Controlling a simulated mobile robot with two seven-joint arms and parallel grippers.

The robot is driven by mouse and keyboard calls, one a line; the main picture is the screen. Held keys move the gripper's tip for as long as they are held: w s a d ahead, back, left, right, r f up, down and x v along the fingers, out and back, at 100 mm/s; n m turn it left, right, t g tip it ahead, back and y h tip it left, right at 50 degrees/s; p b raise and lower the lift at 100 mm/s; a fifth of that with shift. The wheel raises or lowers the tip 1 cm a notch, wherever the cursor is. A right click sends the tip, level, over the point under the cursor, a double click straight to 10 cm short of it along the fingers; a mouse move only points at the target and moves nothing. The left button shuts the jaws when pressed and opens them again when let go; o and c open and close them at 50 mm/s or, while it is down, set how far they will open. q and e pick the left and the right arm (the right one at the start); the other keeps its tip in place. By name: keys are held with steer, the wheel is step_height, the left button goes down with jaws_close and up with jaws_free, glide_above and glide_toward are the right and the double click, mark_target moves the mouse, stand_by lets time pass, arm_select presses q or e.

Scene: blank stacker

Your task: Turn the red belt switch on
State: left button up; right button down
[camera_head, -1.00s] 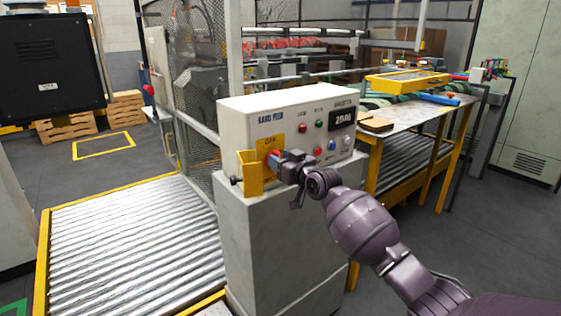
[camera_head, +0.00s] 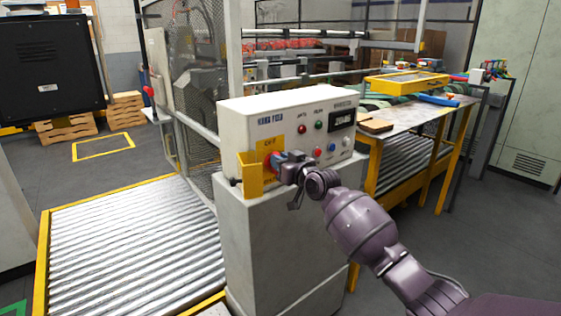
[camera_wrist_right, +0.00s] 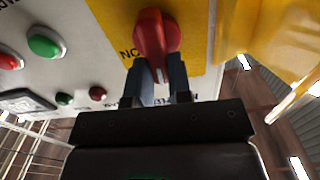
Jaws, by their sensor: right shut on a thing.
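The red belt switch (camera_wrist_right: 157,36) is a rotary knob on a yellow plate on the front of the white control box (camera_head: 290,112). In the right wrist view it sits between the two fingers of my right gripper (camera_wrist_right: 158,80), with a pale mark on its end towards the gripper. My right gripper is shut on the knob. In the head view the right gripper (camera_head: 279,165) reaches the box's left side and hides most of the knob. The plate's lettering is partly covered. My left gripper is not in view.
A yellow bracket (camera_head: 250,175) juts out just left of the switch. Green (camera_wrist_right: 45,43) and red (camera_wrist_right: 9,60) buttons are on the same panel. The box stands on a grey pedestal (camera_head: 270,240). A roller conveyor (camera_head: 130,245) lies to the left, a work table (camera_head: 410,119) behind right.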

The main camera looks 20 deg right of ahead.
steer(key=shift+w+d+f+m+p, duration=0.1)
steer(key=shift+d+f+m+p, duration=0.3)
steer(key=shift+m, duration=2.45)
steer(key=shift+w+d+f+m+p, duration=0.15)
steer(key=shift+m+p, duration=0.5)
steer(key=shift+m, duration=2.25)
steer(key=shift+d+f+m+p, duration=0.25)
steer(key=shift+m+p, duration=0.3)
steer(key=shift+m, duration=2.3)
steer(key=c, duration=1)
jaws_free()
steer(key=shift+c, duration=0.2)
steer(key=shift+s, duration=0.1)
